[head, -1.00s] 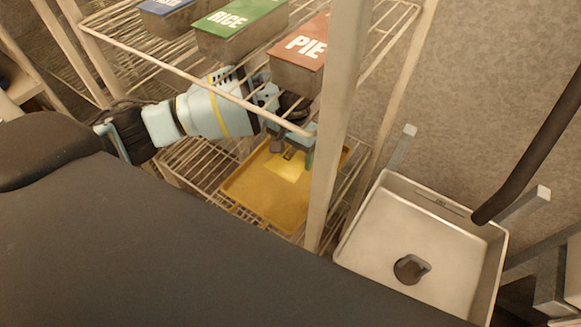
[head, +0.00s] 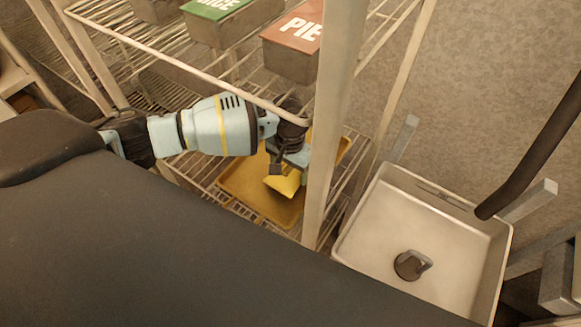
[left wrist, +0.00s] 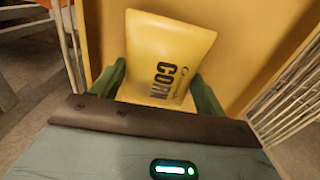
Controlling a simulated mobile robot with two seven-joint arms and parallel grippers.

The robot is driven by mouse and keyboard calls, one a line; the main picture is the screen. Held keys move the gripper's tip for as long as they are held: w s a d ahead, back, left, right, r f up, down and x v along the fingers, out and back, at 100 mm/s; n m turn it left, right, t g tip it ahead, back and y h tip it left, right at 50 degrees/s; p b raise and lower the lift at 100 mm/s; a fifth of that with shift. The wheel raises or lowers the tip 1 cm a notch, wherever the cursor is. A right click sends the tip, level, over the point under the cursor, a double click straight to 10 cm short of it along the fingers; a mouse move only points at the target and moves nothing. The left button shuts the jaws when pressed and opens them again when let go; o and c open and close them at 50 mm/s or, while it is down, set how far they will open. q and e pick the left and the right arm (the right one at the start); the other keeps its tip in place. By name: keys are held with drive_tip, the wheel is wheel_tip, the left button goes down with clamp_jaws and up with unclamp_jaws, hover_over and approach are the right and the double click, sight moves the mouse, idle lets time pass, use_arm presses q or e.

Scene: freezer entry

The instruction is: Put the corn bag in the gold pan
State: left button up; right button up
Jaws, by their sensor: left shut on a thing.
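The yellow corn bag (left wrist: 165,62) is between the green fingers of my left gripper (left wrist: 160,90), its CORN print facing the wrist camera. In the head view the bag (head: 284,184) shows below my left gripper (head: 288,172), which is shut on it. The gold pan (head: 245,180) lies on a lower wire shelf of the rack. The bag is over the pan; whether it touches the pan floor I cannot tell. The gold pan also fills the background of the left wrist view (left wrist: 225,65). My right gripper is not in view.
On the upper wire shelf stand a RICE box (head: 228,28) with a green lid and a PIE box (head: 290,62) with a red lid. A rack post (head: 335,120) stands just right of my gripper. A metal sink (head: 385,240) is at the right.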

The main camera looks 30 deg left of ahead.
sight(290, 169)
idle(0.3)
use_arm(q)
drive_tip(key=o, duration=1.1)
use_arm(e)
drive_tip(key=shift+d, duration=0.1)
use_arm(q)
wheel_tip(290, 169, up, 12)
drive_tip(key=shift+r+p, duration=0.1)
drive_tip(key=shift+p, duration=0.75)
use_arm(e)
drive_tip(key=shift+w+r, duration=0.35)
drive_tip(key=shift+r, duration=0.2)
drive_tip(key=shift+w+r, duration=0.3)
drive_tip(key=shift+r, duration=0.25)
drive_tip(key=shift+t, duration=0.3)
